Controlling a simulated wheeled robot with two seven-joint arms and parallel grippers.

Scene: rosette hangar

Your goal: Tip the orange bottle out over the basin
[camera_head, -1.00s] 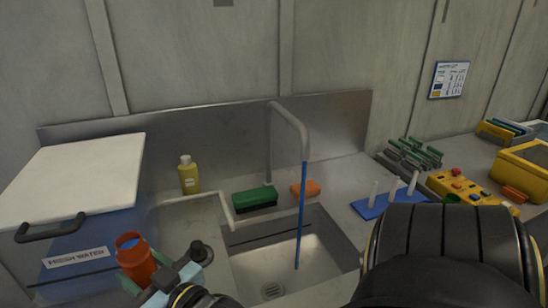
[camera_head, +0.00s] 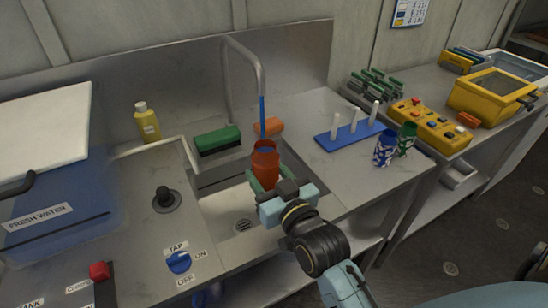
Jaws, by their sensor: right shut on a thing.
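The orange bottle (camera_head: 265,165) is upright, with its open mouth up, above the basin (camera_head: 225,205). My right gripper (camera_head: 266,184) is shut around its lower part. The mouth looks blue inside. The gripper and bottle hide part of the basin. My left gripper is not in view.
A blue tap knob (camera_head: 179,262) marked ON and OFF is at the front. A green brush (camera_head: 218,140), orange sponge (camera_head: 268,127) and yellow bottle (camera_head: 147,123) stand behind the basin.

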